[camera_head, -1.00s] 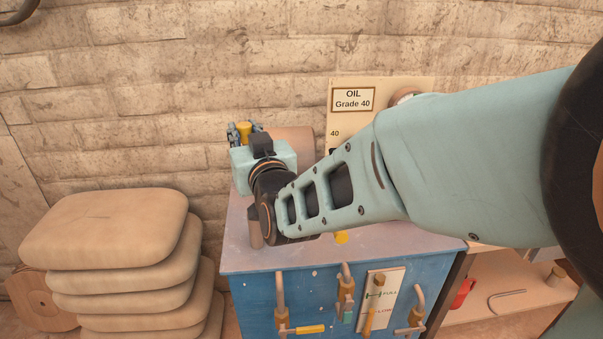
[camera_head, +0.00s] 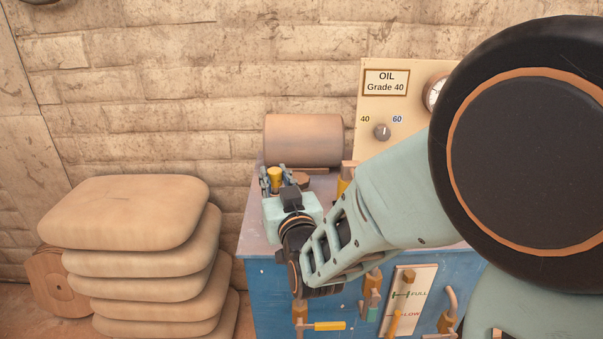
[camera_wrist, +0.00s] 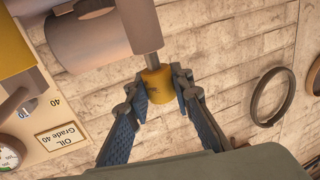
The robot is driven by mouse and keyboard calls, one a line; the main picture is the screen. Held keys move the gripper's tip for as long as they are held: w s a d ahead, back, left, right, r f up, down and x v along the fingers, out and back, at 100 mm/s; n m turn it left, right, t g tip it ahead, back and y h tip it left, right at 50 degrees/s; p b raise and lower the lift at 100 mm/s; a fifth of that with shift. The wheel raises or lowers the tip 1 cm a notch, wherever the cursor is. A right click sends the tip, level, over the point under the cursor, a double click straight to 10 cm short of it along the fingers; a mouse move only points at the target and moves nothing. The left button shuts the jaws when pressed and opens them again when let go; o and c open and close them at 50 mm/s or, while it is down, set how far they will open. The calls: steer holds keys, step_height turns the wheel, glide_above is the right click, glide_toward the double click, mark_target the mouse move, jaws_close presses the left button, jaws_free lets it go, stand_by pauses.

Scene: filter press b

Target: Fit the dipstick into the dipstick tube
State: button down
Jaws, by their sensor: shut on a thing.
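My gripper (camera_head: 274,181) is shut on a yellow cylindrical grip, which I take to be the dipstick's handle (camera_head: 274,174). In the wrist view the handle (camera_wrist: 155,83) sits between both fingertips, and a grey shaft (camera_wrist: 147,28) runs from it toward the picture's top edge. That view is upside down. In the head view the gripper is over the left part of the blue cabinet's top, in front of the drum; the shaft is hidden. I cannot make out the dipstick tube for sure; my arm hides much of the cabinet top.
The blue cabinet (camera_head: 265,285) has hooked pipes and a FULL/LOW plate (camera_head: 414,290) on its front. A brown drum (camera_head: 303,140) and an oil panel (camera_head: 409,105) with a knob (camera_head: 382,132) stand behind. Stacked sacks (camera_head: 125,212) are at left. A ring (camera_wrist: 269,97) hangs on the wall.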

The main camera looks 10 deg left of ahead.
steer(key=shift+f, duration=0.5)
steer(key=shift+f, duration=0.15)
steer(key=c, duration=1.7)
jaws_free()
steer(key=shift+r, duration=0.25)
